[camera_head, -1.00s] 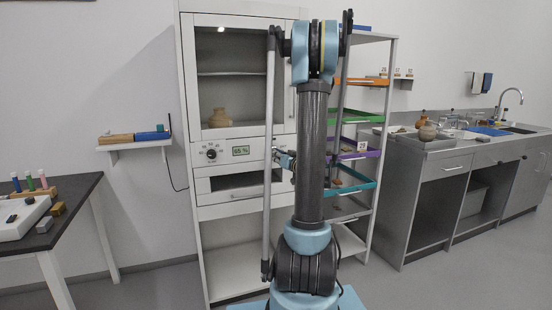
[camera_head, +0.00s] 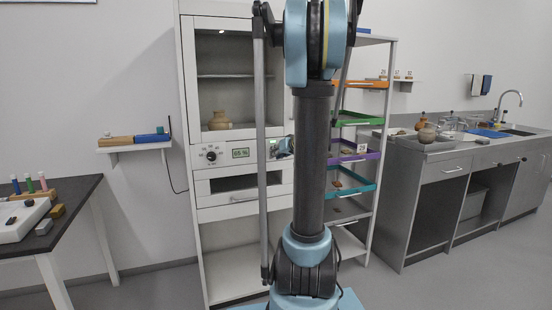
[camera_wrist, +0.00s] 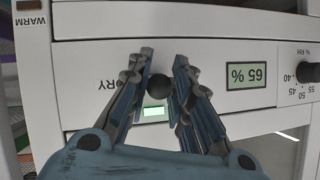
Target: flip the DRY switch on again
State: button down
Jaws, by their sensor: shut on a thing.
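The DRY switch shows in the wrist view as a dark round knob (camera_wrist: 158,88) on the white cabinet panel. The partly covered DRY label (camera_wrist: 108,84) is upside down beside it. A small pale green lit window (camera_wrist: 153,112) lies by the knob. My gripper (camera_wrist: 164,72) has its two ribbed fingers on either side of the knob, shut on it. In the head view my gripper (camera_head: 281,148) is at the cabinet's control panel, partly hidden by my arm, and the switch cannot be made out.
The cabinet (camera_head: 222,170) has a humidity display (camera_wrist: 248,76) reading 65 % and a dial (camera_head: 211,155). A WARM label (camera_wrist: 28,21) is at the wrist view's corner. A vase (camera_head: 219,119) stands behind the glass. A rack with coloured trays (camera_head: 355,156) stands to the right.

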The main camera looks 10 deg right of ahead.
jog(key=shift+w+r+m+g+h, duration=0.2)
jog(key=shift+r+g, duration=0.25)
jog(key=shift+g, duration=0.5)
jog(key=shift+w+r+m+g+h, duration=0.15)
jog(key=shift+r+g, duration=0.3)
jog(key=shift+g, duration=0.5)
jog(key=c, duration=1.4)
grip_release()
jog(key=shift+s, duration=0.1)
jog(key=shift+s+d+r, duration=0.25)
jog(key=shift+s+r, duration=0.15)
jog(key=shift+r, duration=0.05)
jog(key=v, duration=1)
jog(key=shift+r, duration=0.4)
